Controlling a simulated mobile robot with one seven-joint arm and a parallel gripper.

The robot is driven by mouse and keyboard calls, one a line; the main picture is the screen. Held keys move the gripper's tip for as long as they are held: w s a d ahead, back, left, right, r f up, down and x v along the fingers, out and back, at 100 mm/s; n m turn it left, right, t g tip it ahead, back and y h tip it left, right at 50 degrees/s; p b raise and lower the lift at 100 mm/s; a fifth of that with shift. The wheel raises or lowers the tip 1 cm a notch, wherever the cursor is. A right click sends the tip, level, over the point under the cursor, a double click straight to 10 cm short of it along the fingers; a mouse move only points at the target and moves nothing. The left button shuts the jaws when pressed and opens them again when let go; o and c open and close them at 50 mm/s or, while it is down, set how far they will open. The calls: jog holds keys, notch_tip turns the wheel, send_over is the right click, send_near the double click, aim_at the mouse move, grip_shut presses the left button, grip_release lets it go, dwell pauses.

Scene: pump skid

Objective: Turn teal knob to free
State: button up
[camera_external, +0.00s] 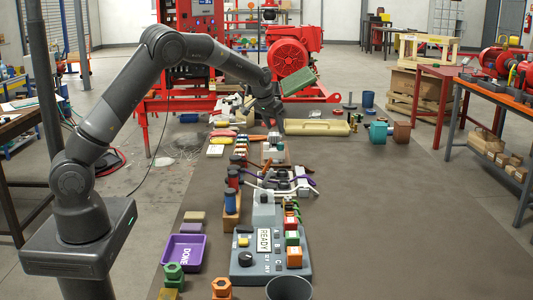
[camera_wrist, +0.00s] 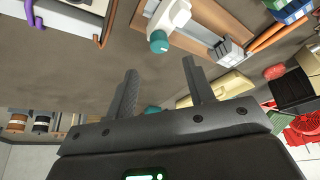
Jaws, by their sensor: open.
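The teal knob (camera_wrist: 158,42) shows in the wrist view, on the end of a white fitting (camera_wrist: 170,17) mounted on a wood-edged grey base (camera_wrist: 208,40). In the external view a pale fitting on a small wooden base (camera_external: 273,150) stands just below my gripper; its knob is too small to make out. My gripper (camera_wrist: 160,66) is open and empty, its two fingers spread wide. In the wrist view the knob appears just beyond the fingertips, between their lines, and apart from them. In the external view my gripper (camera_external: 273,118) hangs above the far part of the table.
A cream tray (camera_external: 316,127) and a teal container (camera_external: 378,132) lie beyond and right of my gripper. Coloured blocks (camera_external: 222,133) line the left edge. A grey control box (camera_external: 270,262) and a purple tray (camera_external: 184,252) are nearer. The table's right side is mostly clear.

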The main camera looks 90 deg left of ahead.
aim_at(279, 144)
jog(key=x, duration=0.8)
jog(key=c, duration=1)
